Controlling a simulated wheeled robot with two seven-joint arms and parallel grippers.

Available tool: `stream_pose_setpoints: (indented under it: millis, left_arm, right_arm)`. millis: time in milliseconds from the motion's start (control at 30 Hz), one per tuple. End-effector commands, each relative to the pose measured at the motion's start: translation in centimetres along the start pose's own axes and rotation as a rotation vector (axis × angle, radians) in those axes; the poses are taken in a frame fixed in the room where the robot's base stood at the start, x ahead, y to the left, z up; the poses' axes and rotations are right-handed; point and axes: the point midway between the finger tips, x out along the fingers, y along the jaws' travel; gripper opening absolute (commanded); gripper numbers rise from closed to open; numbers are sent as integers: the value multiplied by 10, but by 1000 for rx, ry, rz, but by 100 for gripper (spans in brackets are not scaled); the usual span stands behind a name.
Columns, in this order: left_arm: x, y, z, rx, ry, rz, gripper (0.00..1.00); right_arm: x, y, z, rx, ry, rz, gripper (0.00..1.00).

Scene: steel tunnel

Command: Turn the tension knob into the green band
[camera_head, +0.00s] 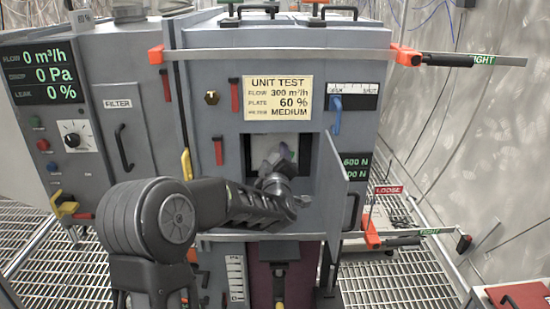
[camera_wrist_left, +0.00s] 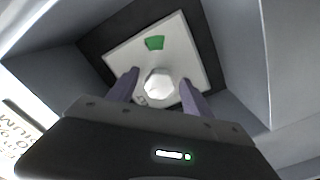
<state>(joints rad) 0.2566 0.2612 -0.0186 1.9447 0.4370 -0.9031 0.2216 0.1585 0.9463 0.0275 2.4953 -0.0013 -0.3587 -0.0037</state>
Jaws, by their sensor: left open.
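The tension knob (camera_wrist_left: 158,84) is a pale faceted knob on a light square plate (camera_wrist_left: 186,50) inside a recess, seen in the left wrist view. A green band (camera_wrist_left: 154,43) is marked on the plate above the knob. My left gripper (camera_wrist_left: 159,79) is open, with one dark finger on each side of the knob; I cannot tell whether they touch it. In the head view my left gripper (camera_head: 275,172) reaches into the recess of the grey cabinet and hides the knob. My right gripper is not in view.
An open door (camera_head: 333,185) stands at the right of the recess, close to my left arm. A yellow sign (camera_head: 278,98) is above it, with a blue lever (camera_head: 336,112) beside the sign. Steel bars (camera_head: 285,54) cross the cabinet above and below.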

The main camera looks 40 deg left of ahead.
Motion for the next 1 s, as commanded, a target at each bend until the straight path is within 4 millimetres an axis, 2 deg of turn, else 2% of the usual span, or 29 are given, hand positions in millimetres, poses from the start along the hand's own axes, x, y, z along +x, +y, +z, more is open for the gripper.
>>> stream_pose_setpoints:
  millis: [167,867,1000]
  left_arm:
    - [0,0,0,0,0,0,58]
    - [0,0,0,0,0,0,2]
    - [0,0,0,0,0,0,0]
  right_arm:
    - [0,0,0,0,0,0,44]
    - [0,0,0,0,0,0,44]
    - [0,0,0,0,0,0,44]
